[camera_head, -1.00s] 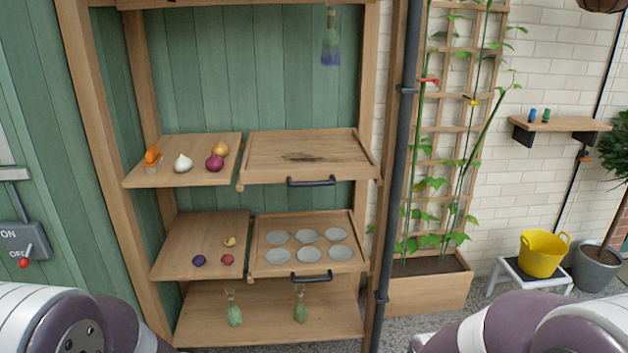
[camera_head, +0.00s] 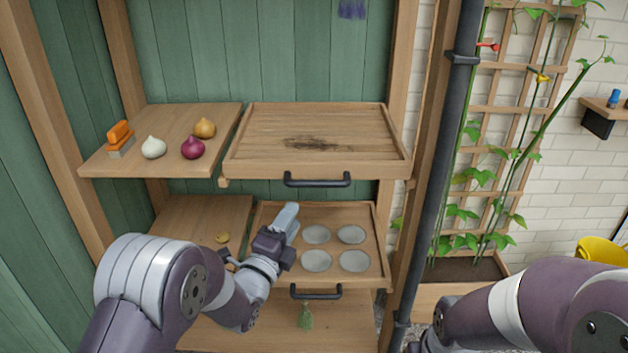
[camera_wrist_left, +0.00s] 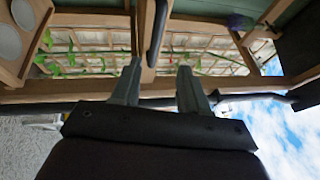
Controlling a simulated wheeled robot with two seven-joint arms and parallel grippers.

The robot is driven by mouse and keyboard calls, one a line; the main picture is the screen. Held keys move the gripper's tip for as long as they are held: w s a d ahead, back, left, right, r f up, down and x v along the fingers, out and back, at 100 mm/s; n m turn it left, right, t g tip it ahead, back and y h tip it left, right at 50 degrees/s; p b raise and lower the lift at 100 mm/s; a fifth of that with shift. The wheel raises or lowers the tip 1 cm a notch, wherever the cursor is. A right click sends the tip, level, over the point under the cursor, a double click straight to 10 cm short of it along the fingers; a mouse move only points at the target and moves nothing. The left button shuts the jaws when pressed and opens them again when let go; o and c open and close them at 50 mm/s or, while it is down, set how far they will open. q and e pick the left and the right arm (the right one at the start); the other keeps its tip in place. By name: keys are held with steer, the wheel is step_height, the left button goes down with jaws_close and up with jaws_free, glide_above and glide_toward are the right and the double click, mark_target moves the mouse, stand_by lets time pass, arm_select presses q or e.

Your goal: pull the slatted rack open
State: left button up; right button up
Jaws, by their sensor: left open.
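The slatted rack (camera_head: 350,125) is the upper right wooden tray in the shelf unit, with a dark stain on its slats. Its black bar handle (camera_head: 318,180) is on the front edge. My left gripper (camera_head: 287,216) is open and empty, below and slightly left of that handle, in front of the lower tray. In the left wrist view, my open fingers (camera_wrist_left: 157,82) point toward a dark bar (camera_wrist_left: 157,35) that looks like the handle; it is ahead of the fingertips, with no visible contact. My right gripper is out of view; only the arm shows.
The lower tray (camera_head: 375,215) holds several pale discs and has its own black handle (camera_head: 316,292). The left shelf (camera_head: 100,166) carries an orange-topped brush (camera_head: 120,139) and bulbs. A dark pipe (camera_head: 447,170) stands right of the unit.

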mark_target(313, 185)
arm_select(q)
steer(key=x, duration=0.4)
steer(key=p+x, duration=0.1)
steer(key=x, duration=0.3)
steer(key=f+x, duration=0.1)
steer(key=x, duration=0.3)
steer(key=shift+w+d+r, duration=0.1)
steer(key=shift+w, duration=0.3)
steer(key=shift+s, duration=0.1)
steer(key=shift+c, duration=0.2)
jaws_close()
